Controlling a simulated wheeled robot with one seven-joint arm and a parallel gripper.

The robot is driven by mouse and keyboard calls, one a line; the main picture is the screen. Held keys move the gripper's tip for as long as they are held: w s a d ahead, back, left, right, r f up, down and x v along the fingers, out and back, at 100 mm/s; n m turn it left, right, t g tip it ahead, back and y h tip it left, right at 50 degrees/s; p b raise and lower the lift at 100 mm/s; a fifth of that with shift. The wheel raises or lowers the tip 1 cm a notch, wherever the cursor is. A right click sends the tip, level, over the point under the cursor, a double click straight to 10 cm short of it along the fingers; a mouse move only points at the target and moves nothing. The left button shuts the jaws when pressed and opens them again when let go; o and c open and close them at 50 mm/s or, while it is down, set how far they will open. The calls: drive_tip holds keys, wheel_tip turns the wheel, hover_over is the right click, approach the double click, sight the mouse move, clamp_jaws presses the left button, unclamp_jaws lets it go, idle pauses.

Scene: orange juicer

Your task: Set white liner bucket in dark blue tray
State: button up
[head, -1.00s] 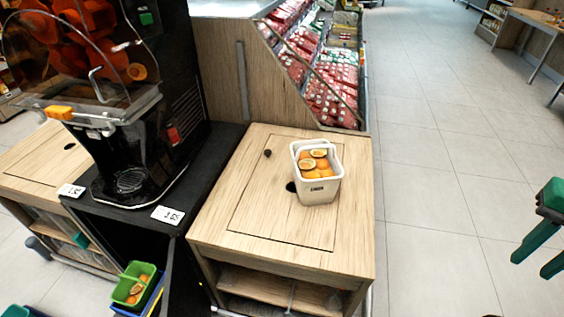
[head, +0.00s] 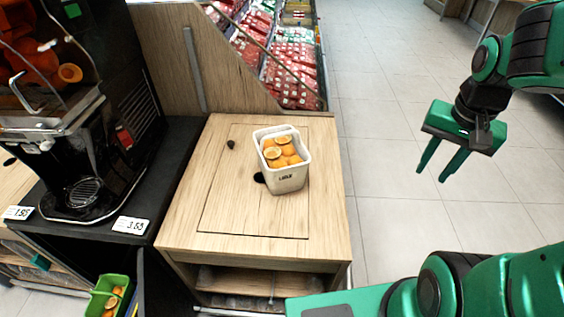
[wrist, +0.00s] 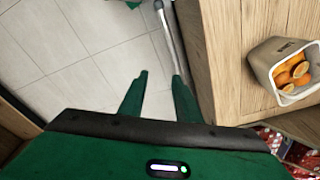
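The white liner bucket (head: 289,180), holding several orange halves, stands upright on the wooden cabinet top, near a dark hole. It also shows at the right of the wrist view (wrist: 264,68). My gripper (head: 430,176) is in the air right of the cabinet, well apart from the bucket. Its two green fingers are apart with nothing between them, also in the wrist view (wrist: 160,75). I cannot clearly make out the dark blue tray now; a blue rim showed by the green basket at lower left one second ago.
A black juicer (head: 75,130) stands left of the wooden cabinet (head: 215,225). A green basket (head: 103,298) with orange pieces is low at the left. Price cards (head: 131,225) lie by the juicer. Red packages (head: 290,65) fill shelves behind. Open floor (head: 390,120) lies to the right.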

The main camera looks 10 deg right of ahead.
drive_tip(key=w+a+f+m+t+y, duration=0.1)
drive_tip(key=w+a+f+m+t, duration=0.1)
drive_tip(key=w+a, duration=0.65)
drive_tip(key=m+t+y, duration=0.2)
drive_tip(key=m+y, duration=0.2)
drive_tip(key=y, duration=0.1)
approach(283, 133)
drive_tip(key=x, duration=0.4)
drive_tip(key=shift+s+d+f, duration=0.1)
drive_tip(key=shift+d+f, duration=0.15)
drive_tip(key=shift+d, duration=0.1)
drive_tip(key=shift+y, duration=0.3)
drive_tip(key=x, duration=0.4)
drive_tip(key=shift+w+a, duration=0.25)
drive_tip(key=shift+a, duration=0.15)
drive_tip(key=x, duration=0.6)
drive_tip(key=shift+a, duration=0.15)
drive_tip(key=shift+s+f, duration=0.1)
drive_tip(key=shift+f, duration=0.05)
clamp_jaws()
